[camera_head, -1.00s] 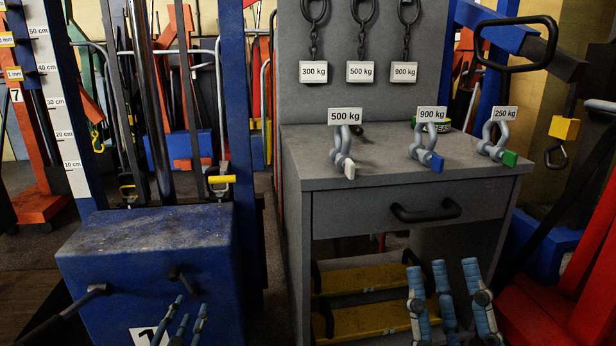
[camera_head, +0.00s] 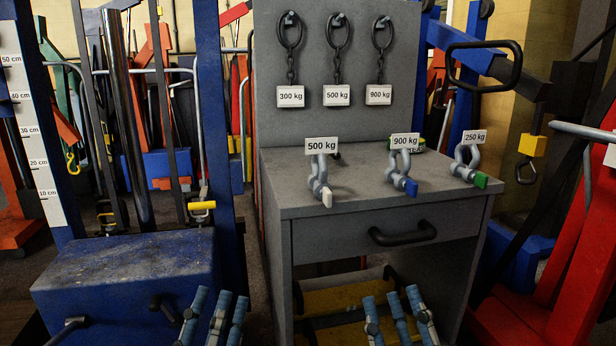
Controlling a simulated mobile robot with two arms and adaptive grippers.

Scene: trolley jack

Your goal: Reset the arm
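My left gripper (camera_head: 214,310) shows at the bottom edge, in front of the right side of a blue machine body (camera_head: 130,268). Its blue-grey fingers point up, stand apart and hold nothing visible. My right gripper (camera_head: 396,312) shows at the bottom, in front of the grey cabinet's (camera_head: 277,235) lower opening. Its fingers are also spread and empty. Both palms and most of both arms are below the picture. The blue body has dark levers (camera_head: 165,308) on its front and a scale post (camera_head: 32,130) at its left.
Shackles labelled 500 kg (camera_head: 319,182), 900 kg (camera_head: 401,172) and 250 kg (camera_head: 467,162) stand on the cabinet top. Chains (camera_head: 337,62) hang behind. A drawer handle (camera_head: 403,233) juts out. A red frame (camera_head: 570,270) stands at right. A narrow gap separates blue body and cabinet.

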